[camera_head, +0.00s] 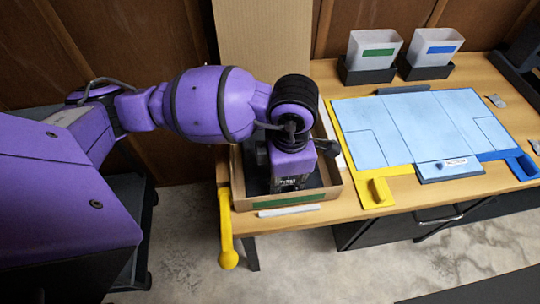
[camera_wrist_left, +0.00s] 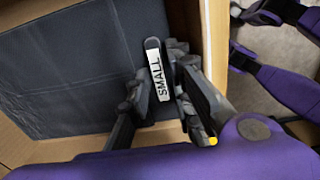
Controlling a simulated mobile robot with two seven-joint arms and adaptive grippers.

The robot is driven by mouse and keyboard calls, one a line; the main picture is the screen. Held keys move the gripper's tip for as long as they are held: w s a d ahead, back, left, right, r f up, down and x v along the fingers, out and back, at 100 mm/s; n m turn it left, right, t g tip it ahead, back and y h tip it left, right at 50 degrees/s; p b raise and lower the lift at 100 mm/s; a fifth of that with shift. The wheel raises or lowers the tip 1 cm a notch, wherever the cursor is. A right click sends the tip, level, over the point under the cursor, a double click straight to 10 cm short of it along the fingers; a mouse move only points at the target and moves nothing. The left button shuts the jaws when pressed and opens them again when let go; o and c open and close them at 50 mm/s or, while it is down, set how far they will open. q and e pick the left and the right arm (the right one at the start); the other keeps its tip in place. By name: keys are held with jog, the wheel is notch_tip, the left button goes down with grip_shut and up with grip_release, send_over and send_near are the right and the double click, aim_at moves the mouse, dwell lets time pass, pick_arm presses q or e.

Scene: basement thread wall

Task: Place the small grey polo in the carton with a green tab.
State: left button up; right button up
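The carton with a green tab (camera_head: 287,200) stands open at the table's left front. My left gripper (camera_head: 290,182) points down inside it; my wrist hides its fingertips in the head view. In the left wrist view the small grey polo (camera_wrist_left: 60,75) is a dark, flat, folded piece within the carton's cardboard walls (camera_wrist_left: 186,22). A tab reading SMALL stands up at its edge, between the fingers of my left gripper (camera_wrist_left: 160,80), which look closed on it. I cannot tell whether the polo rests fully on the carton's bottom. My right gripper does not show.
A light blue folding board (camera_head: 375,130) with yellow and blue edges lies right of the carton. Two bins, with a green label (camera_head: 378,52) and a blue label (camera_head: 441,49), stand behind it. A yellow handle (camera_head: 227,230) hangs at the table's left front edge.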

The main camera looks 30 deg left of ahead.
pick_arm(q)
notch_tip(320, 180, up, 12)
jog(key=shift+p, duration=0.3)
dwell(0.5)
jog(key=shift+c, duration=0.2)
dwell(0.5)
